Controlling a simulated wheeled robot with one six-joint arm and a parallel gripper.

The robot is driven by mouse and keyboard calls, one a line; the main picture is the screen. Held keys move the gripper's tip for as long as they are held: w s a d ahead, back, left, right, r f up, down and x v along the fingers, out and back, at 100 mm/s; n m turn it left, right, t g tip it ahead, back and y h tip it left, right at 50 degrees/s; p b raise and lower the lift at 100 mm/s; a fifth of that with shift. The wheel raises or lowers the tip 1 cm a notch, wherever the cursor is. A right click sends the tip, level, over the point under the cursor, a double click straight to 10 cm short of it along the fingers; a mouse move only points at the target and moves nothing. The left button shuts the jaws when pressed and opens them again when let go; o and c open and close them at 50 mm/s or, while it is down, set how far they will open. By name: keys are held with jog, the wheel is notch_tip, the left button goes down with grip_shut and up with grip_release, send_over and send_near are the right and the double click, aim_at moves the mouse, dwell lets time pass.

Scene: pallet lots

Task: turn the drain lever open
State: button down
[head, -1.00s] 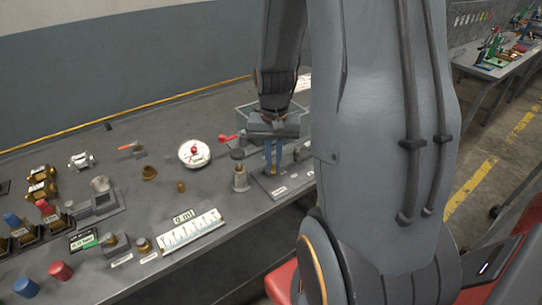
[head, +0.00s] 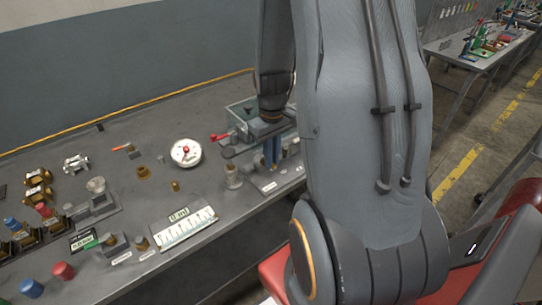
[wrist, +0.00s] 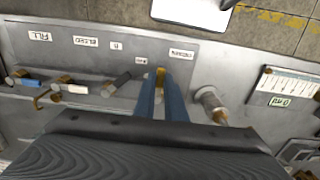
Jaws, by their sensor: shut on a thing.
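My gripper (wrist: 162,92) has blue fingers, shut on a small yellow-brass piece, seemingly the drain lever (wrist: 160,74), at the valve panel. Only a little of this piece shows between the fingertips, so its angle cannot be told. A white label (wrist: 182,54) lies just beyond it, too small to read surely. In the head view my gripper (head: 272,152) points down onto the panel (head: 284,180) at the bench's right part; the lever is hidden there.
In the wrist view, a dark handle (wrist: 116,83), brass fittings and a blue lever (wrist: 28,83) stand left; a metal post with a brass end (wrist: 211,103) stands close right. In the head view, a round white gauge (head: 186,153) and a red-tipped lever (head: 219,137) are left of my gripper.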

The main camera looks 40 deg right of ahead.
dwell(0.5)
jog(key=c, duration=1.8)
grip_release()
notch_tip(320, 180, up, 8)
jog(key=shift+f+b, duration=0.1)
jog(key=shift+b, duration=0.7)
jog(key=shift+t, duration=0.7)
jog(key=s+a+b, duration=0.1)
jog(key=a, duration=0.4)
jog(key=s+a+f+b, duration=0.1)
jog(key=a, duration=0.5)
jog(key=s+a+f+b, duration=0.1)
jog(key=s+a, duration=0.1)
jog(key=a, duration=0.4)
